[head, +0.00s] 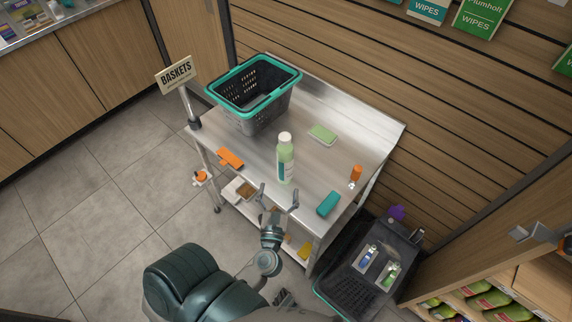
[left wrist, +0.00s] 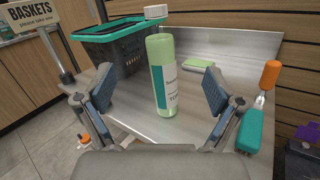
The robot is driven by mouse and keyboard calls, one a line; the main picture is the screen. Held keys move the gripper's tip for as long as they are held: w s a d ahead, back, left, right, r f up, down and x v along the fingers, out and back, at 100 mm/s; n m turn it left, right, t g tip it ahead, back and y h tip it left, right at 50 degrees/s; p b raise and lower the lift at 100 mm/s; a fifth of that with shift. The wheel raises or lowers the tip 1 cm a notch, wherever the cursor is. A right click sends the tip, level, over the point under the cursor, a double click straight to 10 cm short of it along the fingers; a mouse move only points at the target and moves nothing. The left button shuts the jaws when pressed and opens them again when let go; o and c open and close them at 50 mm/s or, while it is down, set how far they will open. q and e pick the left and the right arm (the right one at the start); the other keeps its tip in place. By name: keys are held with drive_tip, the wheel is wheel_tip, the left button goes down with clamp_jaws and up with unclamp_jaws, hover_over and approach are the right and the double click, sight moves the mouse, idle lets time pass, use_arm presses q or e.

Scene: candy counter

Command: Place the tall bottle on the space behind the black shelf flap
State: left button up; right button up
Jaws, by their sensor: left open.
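The tall bottle (head: 286,160) is pale green with a white cap and a white and teal label. It stands upright on the steel table (head: 375,135). My left gripper (head: 279,192) is open and empty, just in front of the bottle. In the left wrist view the bottle (left wrist: 162,80) stands between and beyond the spread fingers of the left gripper (left wrist: 158,92), apart from both. My right gripper does not show. I cannot make out a black shelf flap for certain in either view.
A black basket with a teal rim (head: 240,112) stands at the table's back left. A black bin (head: 345,282) stands right of the table.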

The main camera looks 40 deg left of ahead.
sight(283, 160)
use_arm(q)
drive_tip(key=w+a+f, duration=0.1)
drive_tip(key=w+a, duration=0.1)
drive_tip(key=w, duration=0.1)
drive_tip(key=w+a+f+n+g+p, duration=0.1)
drive_tip(key=w+a, duration=0.1)
drive_tip(key=w, duration=0.1)
drive_tip(key=w+a+f+n, duration=0.1)
drive_tip(key=w+a, duration=0.1)
drive_tip(key=w, duration=0.1)
drive_tip(key=shift+w+p, duration=0.3)
drive_tip(key=x, duration=0.5)
drive_tip(key=shift+w+a+f, duration=0.1)
drive_tip(key=shift+w+f, duration=0.1)
drive_tip(key=shift+w, duration=0.25)
drive_tip(key=shift+s, duration=0.1)
clamp_jaws()
drive_tip(key=shift+r, duration=0.1)
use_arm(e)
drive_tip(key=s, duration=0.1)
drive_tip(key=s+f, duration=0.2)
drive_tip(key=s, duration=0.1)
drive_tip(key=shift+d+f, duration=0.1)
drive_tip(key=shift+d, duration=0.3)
